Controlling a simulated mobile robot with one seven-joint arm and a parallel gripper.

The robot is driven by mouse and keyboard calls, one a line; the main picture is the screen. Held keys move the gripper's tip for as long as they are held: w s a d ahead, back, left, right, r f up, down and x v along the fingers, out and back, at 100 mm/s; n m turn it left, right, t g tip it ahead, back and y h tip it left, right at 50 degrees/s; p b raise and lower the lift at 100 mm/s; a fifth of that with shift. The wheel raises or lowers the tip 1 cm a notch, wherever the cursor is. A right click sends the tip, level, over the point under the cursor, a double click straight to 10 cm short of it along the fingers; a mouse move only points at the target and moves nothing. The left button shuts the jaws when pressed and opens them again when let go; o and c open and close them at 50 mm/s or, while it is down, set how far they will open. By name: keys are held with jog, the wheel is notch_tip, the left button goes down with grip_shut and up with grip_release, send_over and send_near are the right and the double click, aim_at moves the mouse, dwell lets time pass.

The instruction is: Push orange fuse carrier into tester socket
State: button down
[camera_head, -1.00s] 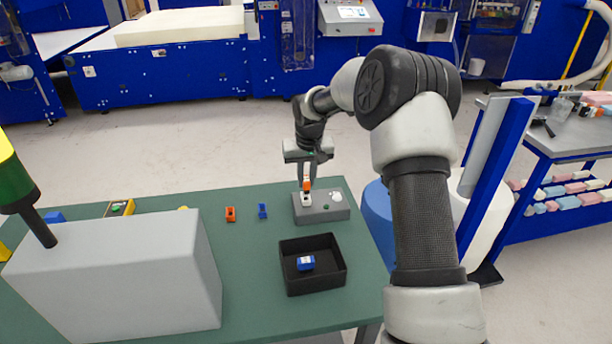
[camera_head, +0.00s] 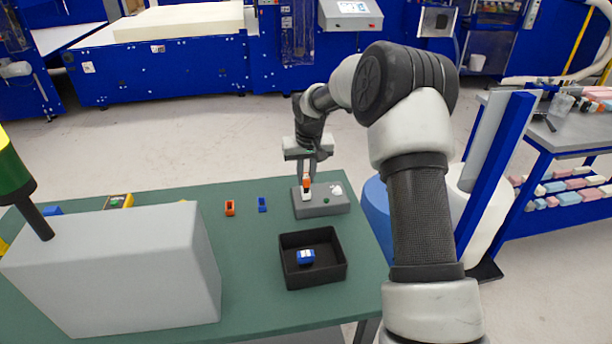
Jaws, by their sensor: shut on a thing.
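The grey tester box (camera_head: 331,206) stands near the back right of the green table. It has a white socket (camera_head: 306,197) at its left, a green button or light and a white round part at its right. My gripper (camera_head: 307,180) points down over the socket, shut on an orange fuse carrier (camera_head: 307,187). The carrier is upright at the socket's top; I cannot tell how deep it sits. The fingers partly hide it.
A second orange piece (camera_head: 230,208) and a blue piece (camera_head: 262,204) lie to the left. A large grey box (camera_head: 120,270) fills the table's left.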

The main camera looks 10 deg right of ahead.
aim_at(305, 175)
jog(key=shift+s+b+x, duration=0.15)
jog(key=shift+b+x, duration=0.3)
jog(key=shift+x, duration=0.15)
jog(key=shift+s+b+x, duration=0.15)
jog(key=shift+b+x, duration=0.3)
jog(key=shift+x, duration=0.15)
dwell(0.5)
jog(key=c, duration=1.6)
grip_release()
jog(key=shift+f, duration=0.1)
jog(key=shift+w+p+v, duration=0.25)
jog(key=shift+p+v, duration=0.35)
jog(key=shift+v, duration=0.4)
jog(key=shift+w+p+v, duration=0.25)
jog(key=shift+p+v, duration=0.3)
jog(key=shift+v, duration=0.45)
jog(key=shift+w+p+v, duration=0.2)
jog(key=shift+p+v, duration=0.4)
jog(key=shift+v, duration=0.35)
jog(key=shift+r, duration=0.2)
